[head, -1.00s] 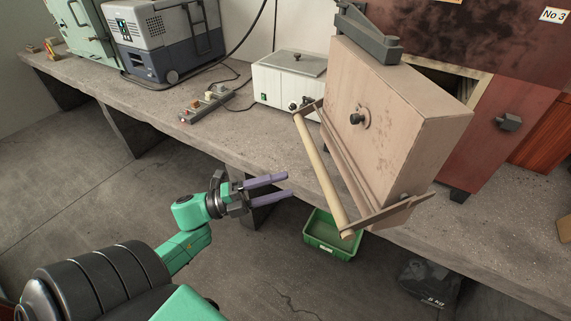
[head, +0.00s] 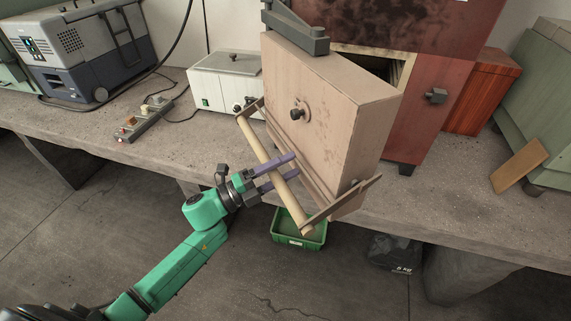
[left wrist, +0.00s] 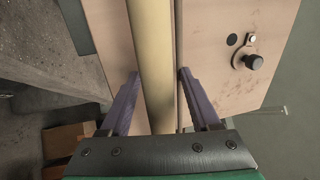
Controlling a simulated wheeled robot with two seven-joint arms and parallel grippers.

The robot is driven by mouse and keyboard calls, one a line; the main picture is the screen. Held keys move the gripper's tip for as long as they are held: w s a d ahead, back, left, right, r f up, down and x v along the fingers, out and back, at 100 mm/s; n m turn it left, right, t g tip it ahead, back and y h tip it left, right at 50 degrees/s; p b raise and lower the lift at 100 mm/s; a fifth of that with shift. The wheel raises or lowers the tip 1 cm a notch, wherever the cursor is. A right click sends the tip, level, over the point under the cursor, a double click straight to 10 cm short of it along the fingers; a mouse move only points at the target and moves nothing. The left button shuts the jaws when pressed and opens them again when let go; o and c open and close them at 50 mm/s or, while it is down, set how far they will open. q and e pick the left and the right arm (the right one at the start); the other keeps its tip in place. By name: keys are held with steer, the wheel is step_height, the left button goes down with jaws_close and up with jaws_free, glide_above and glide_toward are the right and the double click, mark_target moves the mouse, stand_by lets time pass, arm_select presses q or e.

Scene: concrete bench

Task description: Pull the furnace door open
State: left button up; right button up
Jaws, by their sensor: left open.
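The furnace door (head: 335,105) is a thick beige slab standing partly open from the red-brown furnace (head: 425,115), with a gap behind it. A pale round handle bar (head: 262,150) runs along its front between two brackets. My left gripper (head: 296,164) is open, its purple fingers reaching across the bar in the head view. In the left wrist view the bar (left wrist: 150,60) stands between the two fingers, with space on both sides. The door face (left wrist: 225,45) and its dark knob (left wrist: 253,62) lie beyond. My right gripper is out of view.
A white box with a lid (head: 225,85), a power strip (head: 145,120) and a grey cooler-like unit (head: 85,50) stand on the concrete bench (head: 420,205) to the left. A green bin (head: 300,240) and a dark sack (head: 395,253) are below the bench edge.

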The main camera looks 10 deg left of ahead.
arm_select(q)
jaws_close()
steer(key=shift+f, duration=0.1)
stand_by(1.3)
